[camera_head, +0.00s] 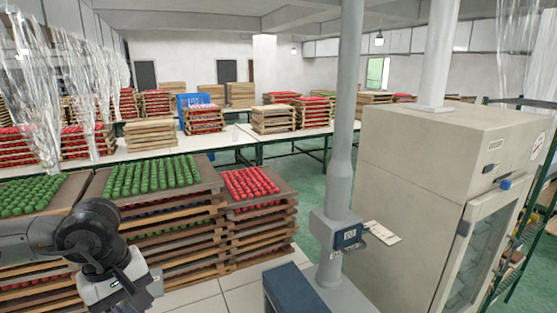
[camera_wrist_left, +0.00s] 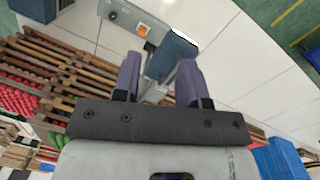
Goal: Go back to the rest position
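My left gripper (camera_head: 132,292) is at the lower left of the head view, in front of the stacked trays. In the left wrist view its two purple-grey fingers (camera_wrist_left: 159,64) stand apart, with a gap between them. I see nothing held; the blue and grey machine parts (camera_wrist_left: 172,58) behind the fingers appear to be background. My right gripper is in neither view.
Tray stacks with green pieces (camera_head: 153,176) and red pieces (camera_head: 250,183) stand close ahead of my left arm. A grey column (camera_head: 341,170) with a blue box (camera_head: 291,290) at its base stands right of centre. A large cabinet (camera_head: 410,190) fills the right. Tiled floor shows between.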

